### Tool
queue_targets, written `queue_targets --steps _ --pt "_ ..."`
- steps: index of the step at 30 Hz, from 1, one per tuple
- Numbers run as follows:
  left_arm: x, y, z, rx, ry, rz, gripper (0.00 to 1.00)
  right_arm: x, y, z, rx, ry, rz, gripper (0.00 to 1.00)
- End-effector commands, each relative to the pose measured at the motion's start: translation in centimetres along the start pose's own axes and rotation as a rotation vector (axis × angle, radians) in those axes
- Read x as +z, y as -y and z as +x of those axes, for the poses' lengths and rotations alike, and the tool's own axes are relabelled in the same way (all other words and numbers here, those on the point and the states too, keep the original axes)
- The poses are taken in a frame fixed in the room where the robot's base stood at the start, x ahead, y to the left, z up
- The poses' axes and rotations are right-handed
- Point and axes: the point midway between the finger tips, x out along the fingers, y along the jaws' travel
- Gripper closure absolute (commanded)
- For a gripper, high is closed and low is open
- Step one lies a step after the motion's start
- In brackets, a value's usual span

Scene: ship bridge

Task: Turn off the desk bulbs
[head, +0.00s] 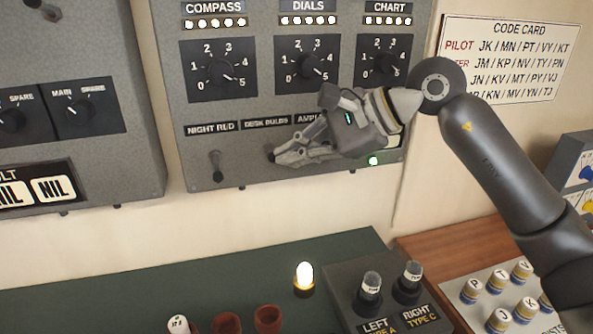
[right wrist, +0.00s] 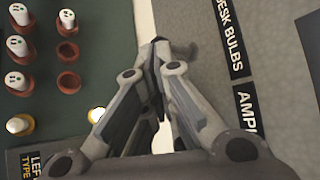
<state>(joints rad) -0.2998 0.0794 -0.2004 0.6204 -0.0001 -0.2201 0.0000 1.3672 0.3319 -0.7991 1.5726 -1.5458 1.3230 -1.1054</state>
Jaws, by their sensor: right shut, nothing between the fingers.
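The grey wall panel (head: 237,163) carries a DESK BULBS label (head: 266,121), which also shows in the right wrist view (right wrist: 230,37). My right gripper (head: 275,157) is shut just below this label, with its fingertips at the panel face. In the right wrist view, a grey switch lever (right wrist: 186,49) shows right beside the fingertips (right wrist: 160,45). The gripper mostly hides this switch in the head view, and I cannot tell whether they touch. A bulb (head: 304,278) glows on the green desk; it also glows in the right wrist view (right wrist: 96,114). My left gripper is out of view.
A toggle (head: 215,165) hangs under the NIGHT RED label. Rotary knobs (head: 222,71) sit above. A small lamp (head: 373,160) is lit low on the panel. Below stand the LEFT and RIGHT holders (head: 340,282), brown sockets (head: 268,318) and a tray of marked bulbs (head: 487,305).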

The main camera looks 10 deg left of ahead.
Motion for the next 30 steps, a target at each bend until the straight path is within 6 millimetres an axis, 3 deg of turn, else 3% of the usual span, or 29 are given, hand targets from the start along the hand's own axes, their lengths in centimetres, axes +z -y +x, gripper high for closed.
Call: queue_targets --steps 1,8,10,30 --pt "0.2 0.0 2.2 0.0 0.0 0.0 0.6 -0.7 -0.9 0.7 -0.022 -0.001 -0.022 1.0" --pt "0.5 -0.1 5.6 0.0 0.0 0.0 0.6 -0.9 -1.3 0.9 -0.121 -0.001 -0.118 1.0" --pt "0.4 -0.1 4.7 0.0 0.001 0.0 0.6 -0.4 -0.7 0.5 -0.12 0.0 -0.116 1.0" --pt "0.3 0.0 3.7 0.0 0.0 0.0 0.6 0.5 0.3 -0.5 -0.117 0.0 -0.113 1.0"
